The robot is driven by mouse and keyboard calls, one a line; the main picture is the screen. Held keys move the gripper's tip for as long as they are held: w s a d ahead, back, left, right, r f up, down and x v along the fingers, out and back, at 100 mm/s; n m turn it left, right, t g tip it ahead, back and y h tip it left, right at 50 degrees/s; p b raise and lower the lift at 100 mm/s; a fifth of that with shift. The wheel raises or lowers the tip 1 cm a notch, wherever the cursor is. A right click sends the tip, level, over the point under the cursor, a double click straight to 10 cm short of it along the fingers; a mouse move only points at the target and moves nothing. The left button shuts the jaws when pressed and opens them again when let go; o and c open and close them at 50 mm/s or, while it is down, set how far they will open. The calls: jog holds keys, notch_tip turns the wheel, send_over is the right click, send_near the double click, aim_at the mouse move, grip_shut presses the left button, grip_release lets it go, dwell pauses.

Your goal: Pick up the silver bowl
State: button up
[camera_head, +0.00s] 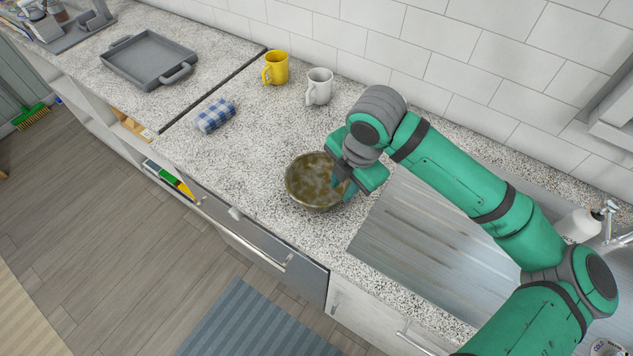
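The bowl (308,185) is round, with a mottled brownish, dull metallic look. It appears to sit upright on the speckled counter, left of the sink, near the counter's front edge. My gripper (344,187) is at the bowl's right rim, pointing down. A teal finger shows over the bowl's inner right side. My gripper's body hides part of the right rim. I cannot tell whether the fingers are closed on the rim or still apart around it.
A yellow mug (277,69) and a white mug (319,87) stand by the tiled wall. A folded blue checked cloth (215,116) lies left of them. A grey tray (138,60) is farther left. The metal sink area (420,235) is at right, with a white bottle (578,225).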

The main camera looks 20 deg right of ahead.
aim_at(342, 196)
notch_tip(342, 196, down, 4)
jog(key=shift+f, duration=0.15)
jog(key=shift+w+a+f, duration=0.1)
jog(key=shift+f, duration=0.3)
grip_shut()
